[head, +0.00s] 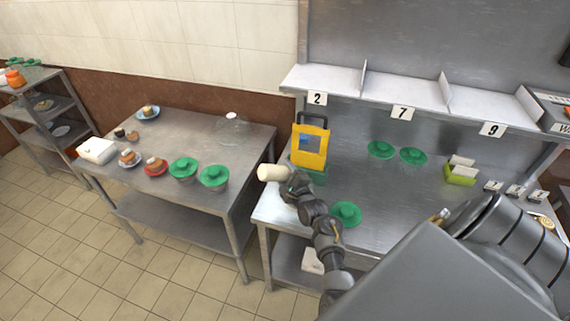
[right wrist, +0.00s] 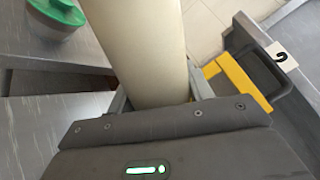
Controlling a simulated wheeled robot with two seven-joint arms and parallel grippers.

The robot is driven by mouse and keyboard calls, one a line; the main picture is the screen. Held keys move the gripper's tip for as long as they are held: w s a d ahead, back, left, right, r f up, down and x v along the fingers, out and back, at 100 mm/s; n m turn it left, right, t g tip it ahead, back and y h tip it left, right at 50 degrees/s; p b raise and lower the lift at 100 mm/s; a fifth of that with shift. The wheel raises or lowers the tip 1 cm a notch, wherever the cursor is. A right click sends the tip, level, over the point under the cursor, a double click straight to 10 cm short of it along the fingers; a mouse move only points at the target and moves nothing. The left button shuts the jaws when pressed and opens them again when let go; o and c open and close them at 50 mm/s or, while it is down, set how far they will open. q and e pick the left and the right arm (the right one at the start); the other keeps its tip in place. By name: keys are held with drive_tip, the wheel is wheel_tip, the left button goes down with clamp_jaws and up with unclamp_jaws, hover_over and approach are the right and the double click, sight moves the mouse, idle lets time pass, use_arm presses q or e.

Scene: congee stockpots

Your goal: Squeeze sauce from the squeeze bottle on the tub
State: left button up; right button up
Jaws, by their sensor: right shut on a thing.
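A cream cylindrical squeeze bottle (head: 272,172) is held nearly level in my right gripper (head: 291,182), its end pointing left past the counter's left edge, above the gap between counter and left table. In the right wrist view the bottle (right wrist: 140,45) runs up from between the jaws. Tubs with green lids (head: 214,177) (head: 184,168) stand on the left table, apart from the bottle. One green-lidded tub (right wrist: 56,15) shows at upper left in the right wrist view. I cannot tell which tub the task means. My left gripper is out of view.
A yellow carrier (head: 310,146) stands on the steel counter (head: 350,180) just behind my right gripper. More green lids (head: 345,213) lie there.

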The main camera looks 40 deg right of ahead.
drive_tip(key=shift+w+d, duration=0.15)
drive_tip(key=shift+w, duration=0.05)
drive_tip(key=shift+f+n+b, duration=0.15)
drive_tip(key=shift+n+b, duration=0.45)
drive_tip(key=shift+b, duration=0.1)
drive_tip(key=n+b, duration=0.1)
drive_tip(key=n, duration=0.1)
drive_tip(key=a+n+b, duration=0.1)
drive_tip(key=n+b, duration=0.1)
drive_tip(key=n, duration=0.1)
drive_tip(key=shift+d+r+n+b, duration=0.3)
drive_tip(key=shift+n+b, duration=0.3)
drive_tip(key=shift+n, duration=0.2)
drive_tip(key=d+n+b, duration=0.1)
drive_tip(key=n, duration=0.1)
drive_tip(key=d+r+n+b, duration=0.1)
drive_tip(key=n, duration=0.1)
drive_tip(key=d+r+n+b, duration=0.1)
drive_tip(key=n, duration=0.1)
drive_tip(key=shift+s+d+b, duration=0.3)
drive_tip(key=shift+s+b, duration=0.05)
wheel_tip(320, 180, up, 14)
drive_tip(key=d+n+p, duration=0.2)
drive_tip(key=n+p, duration=0.8)
drive_tip(key=p, duration=0.1)
drive_tip(key=shift+s+d+r+n, duration=0.2)
drive_tip(key=shift+d+n, duration=0.05)
drive_tip(key=shift+n, duration=0.05)
